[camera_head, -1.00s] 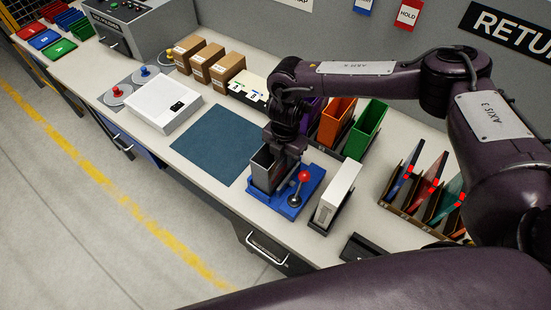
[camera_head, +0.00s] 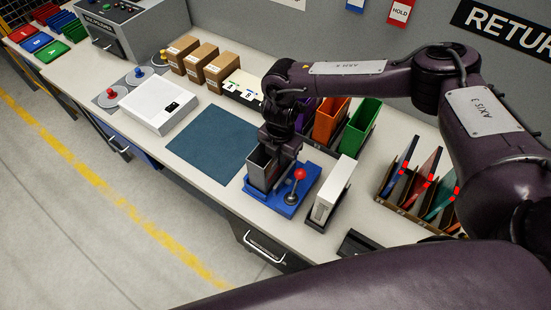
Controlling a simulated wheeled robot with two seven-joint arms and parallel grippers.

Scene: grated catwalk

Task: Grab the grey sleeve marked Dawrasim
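A grey, open-topped sleeve (camera_head: 261,169) stands upright in a blue fixture (camera_head: 283,207) with a red-knobbed lever (camera_head: 298,176). No Dawrasim marking can be read on it at this size. My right arm comes in from the right, and its gripper (camera_head: 275,152) points down at the sleeve's far, right side, touching or very close to it. The fingertips are hidden by the sleeve and the wrist, so I cannot tell whether they are closed on it. My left gripper is not in view.
A white box in a dark holder (camera_head: 333,192) stands close right of the fixture. Orange (camera_head: 330,120) and green (camera_head: 362,127) bins stand behind. A rack of coloured folders (camera_head: 420,180) is at right. A blue mat (camera_head: 212,145) lies clear at left, beyond it a white scale (camera_head: 158,107).

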